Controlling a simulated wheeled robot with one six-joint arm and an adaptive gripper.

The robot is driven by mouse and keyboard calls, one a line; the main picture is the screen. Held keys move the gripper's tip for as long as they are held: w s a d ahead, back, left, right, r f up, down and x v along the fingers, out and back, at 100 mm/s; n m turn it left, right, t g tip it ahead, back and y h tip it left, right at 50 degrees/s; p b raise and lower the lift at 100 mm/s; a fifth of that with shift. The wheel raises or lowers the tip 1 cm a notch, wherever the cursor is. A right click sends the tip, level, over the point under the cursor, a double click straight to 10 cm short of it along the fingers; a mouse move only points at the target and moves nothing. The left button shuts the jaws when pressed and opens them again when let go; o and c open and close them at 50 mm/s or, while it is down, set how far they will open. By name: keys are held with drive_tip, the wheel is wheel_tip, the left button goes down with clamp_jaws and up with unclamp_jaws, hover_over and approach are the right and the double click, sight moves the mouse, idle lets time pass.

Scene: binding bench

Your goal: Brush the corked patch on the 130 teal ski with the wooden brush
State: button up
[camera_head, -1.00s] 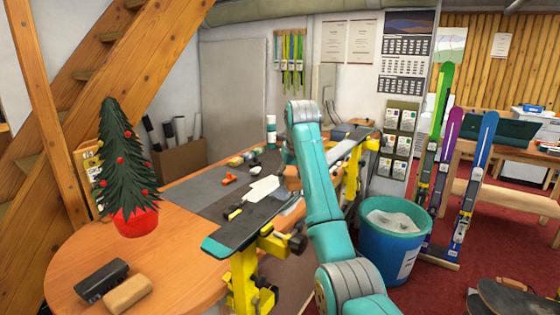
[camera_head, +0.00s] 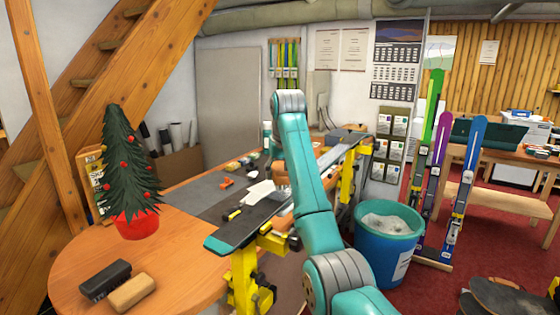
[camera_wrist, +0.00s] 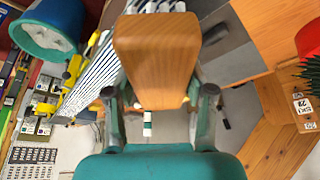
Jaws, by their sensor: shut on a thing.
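The wooden brush (camera_wrist: 157,60) fills the middle of the wrist view, its plain wooden back towards the camera. My gripper (camera_wrist: 158,95) is shut on it, with one finger on each side. The bristle side is hidden. In the head view, the dark-based ski with a teal end (camera_head: 218,245) lies across yellow vises (camera_head: 245,280). My arm covers part of the ski and hides most of the gripper. I cannot tell whether the brush touches the ski, and the corked patch cannot be made out.
A black brush (camera_head: 104,280) and a tan block (camera_head: 132,293) lie on the rounded table end (camera_head: 190,285), near a small Christmas tree (camera_head: 128,170). A teal bin (camera_head: 388,238) stands right of my arm. Several upright skis (camera_head: 465,180) stand behind it.

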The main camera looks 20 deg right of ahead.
drive_tip(key=shift+r, duration=1.75)
